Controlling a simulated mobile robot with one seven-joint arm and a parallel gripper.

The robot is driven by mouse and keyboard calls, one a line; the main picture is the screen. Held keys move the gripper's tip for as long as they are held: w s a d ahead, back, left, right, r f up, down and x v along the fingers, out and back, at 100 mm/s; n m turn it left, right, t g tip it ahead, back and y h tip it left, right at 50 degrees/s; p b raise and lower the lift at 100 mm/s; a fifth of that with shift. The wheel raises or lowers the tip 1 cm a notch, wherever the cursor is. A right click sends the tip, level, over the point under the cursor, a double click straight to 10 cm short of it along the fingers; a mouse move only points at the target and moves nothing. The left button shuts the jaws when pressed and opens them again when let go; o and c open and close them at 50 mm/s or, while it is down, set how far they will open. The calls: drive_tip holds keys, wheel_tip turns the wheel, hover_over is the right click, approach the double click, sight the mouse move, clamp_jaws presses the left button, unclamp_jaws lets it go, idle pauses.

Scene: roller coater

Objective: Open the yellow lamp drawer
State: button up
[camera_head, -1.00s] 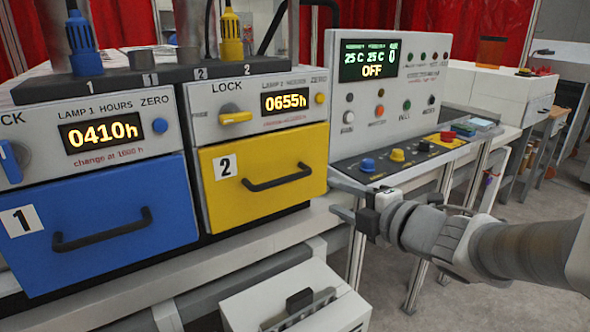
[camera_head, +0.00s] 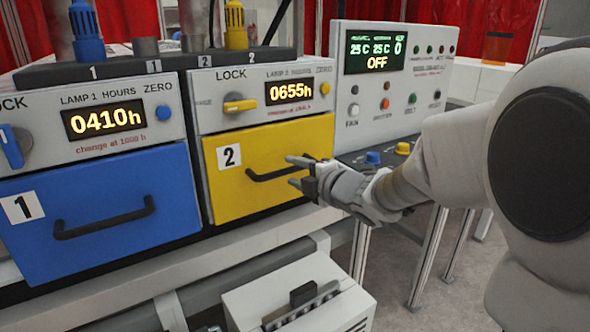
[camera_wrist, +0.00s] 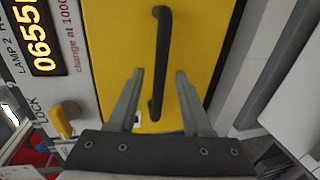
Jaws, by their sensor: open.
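The yellow lamp drawer (camera_head: 232,183), marked 2, is shut flush in its housing, with a black bar handle (camera_head: 270,175) across its front. In the wrist view the yellow front (camera_wrist: 110,60) fills the middle, and the handle (camera_wrist: 160,50) runs upright in the picture. My gripper (camera_head: 291,171) is open in front of the handle's right part. In the wrist view my gripper (camera_wrist: 159,75) has one finger on each side of the handle, which passes between them. I cannot tell whether a finger touches it. The yellow lock knob (camera_head: 240,106) sits above the drawer, its grip roughly level.
The blue drawer (camera_head: 100,220), marked 1, is shut at the left. A control panel (camera_head: 390,90) with buttons stands behind and right of my gripper. A white box (camera_head: 300,300) stands below the bench edge. Lamp 2's display (camera_head: 291,91) reads 0655h.

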drive_tip(key=shift+x, duration=1.1)
clamp_jaws()
idle(0.7)
